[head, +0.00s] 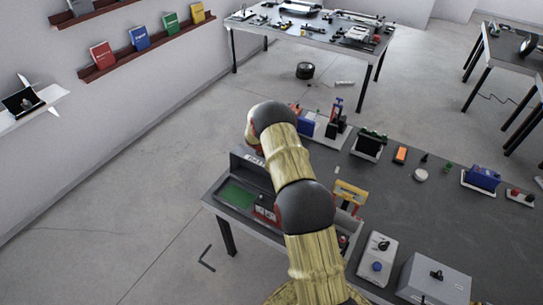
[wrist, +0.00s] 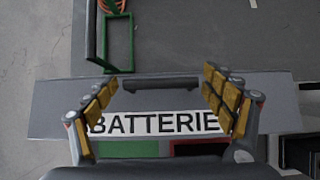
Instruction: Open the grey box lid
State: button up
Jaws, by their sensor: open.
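The grey box (head: 240,172) stands at the near left corner of the table, with a green part and a red part in front of its grey panel. In the wrist view, the grey panel (wrist: 55,108) carries a white label reading "BATTERIE" (wrist: 155,124) and a dark handle-like bar (wrist: 162,84) above it. Whether this panel is the lid, I cannot tell for sure. My gripper (wrist: 160,80) is open, its yellow-padded fingers on either side of the bar with nothing between them. Contact cannot be told. In the head view my arm hides the fingers and part of the box.
Another grey box (head: 437,279) with a black knob and a white box (head: 378,259) stand at the near right. A yellow-framed item (head: 350,192) is close to my arm. Several small items stand along the far side of the table (head: 430,220). Open floor lies left.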

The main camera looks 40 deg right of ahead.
dwell(0.3)
jog(key=v, duration=1.2)
dwell(0.3)
jog(key=s+a+f+m+g, duration=0.2)
jog(key=s+a+f+m, duration=0.1)
jog(key=s+m, duration=0.4)
jog(key=s+a+r+m+y+b, duration=0.2)
jog(key=s+a+r+m+b, duration=0.2)
jog(key=s+a+r+m, duration=0.4)
jog(key=s+a+r+m+y+b, duration=0.1)
jog(key=s+a+r+m+b, duration=0.4)
jog(key=s+a, duration=0.4)
jog(key=s+a+r+m+t+y+b, duration=0.1)
jog(key=s+a+t+b, duration=0.4)
jog(key=s+a+b, duration=0.9)
jog(key=shift+s+a+m+t+y+b, duration=0.35)
jog(key=shift+s+a+m+y, duration=0.2)
jog(key=shift+a+y, duration=0.3)
